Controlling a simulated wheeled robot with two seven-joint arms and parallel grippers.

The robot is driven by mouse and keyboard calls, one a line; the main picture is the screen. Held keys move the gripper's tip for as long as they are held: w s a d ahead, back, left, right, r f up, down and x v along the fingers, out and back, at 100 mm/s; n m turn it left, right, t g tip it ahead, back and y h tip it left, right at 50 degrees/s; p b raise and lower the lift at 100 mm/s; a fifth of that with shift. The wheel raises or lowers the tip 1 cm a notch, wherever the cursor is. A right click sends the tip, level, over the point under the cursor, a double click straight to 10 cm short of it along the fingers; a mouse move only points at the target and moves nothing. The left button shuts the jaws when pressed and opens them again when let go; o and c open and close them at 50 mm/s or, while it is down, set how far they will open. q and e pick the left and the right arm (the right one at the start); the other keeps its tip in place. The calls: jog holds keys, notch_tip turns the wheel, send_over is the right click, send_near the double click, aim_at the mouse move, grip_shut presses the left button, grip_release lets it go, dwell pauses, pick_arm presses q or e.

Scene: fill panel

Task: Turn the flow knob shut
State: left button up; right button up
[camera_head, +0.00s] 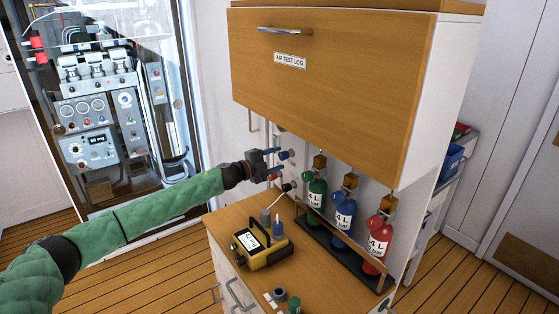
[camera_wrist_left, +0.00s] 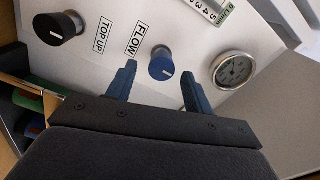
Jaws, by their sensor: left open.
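The flow knob (camera_wrist_left: 162,64) is a round blue knob with a white pointer line, on a pale panel (camera_wrist_left: 120,18) beside a label reading FLOW. My left gripper (camera_head: 281,164) reaches the panel under the wooden cabinet in the head view. In the left wrist view its two blue fingers (camera_wrist_left: 158,88) are open, one on each side of the flow knob, with gaps between them and the knob. The gripper hides most of the panel in the head view. My right gripper is not in view.
A black TOP UP knob (camera_wrist_left: 55,29) and a round gauge (camera_wrist_left: 233,70) flank the flow knob. Below the cabinet (camera_head: 340,75), green, blue and red bottles (camera_head: 344,212) stand in a rack. A yellow device (camera_head: 262,249) sits on the wooden counter.

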pick_arm(q)
jog(key=shift+b+v, duration=0.6)
jog(key=shift+v, duration=2.2)
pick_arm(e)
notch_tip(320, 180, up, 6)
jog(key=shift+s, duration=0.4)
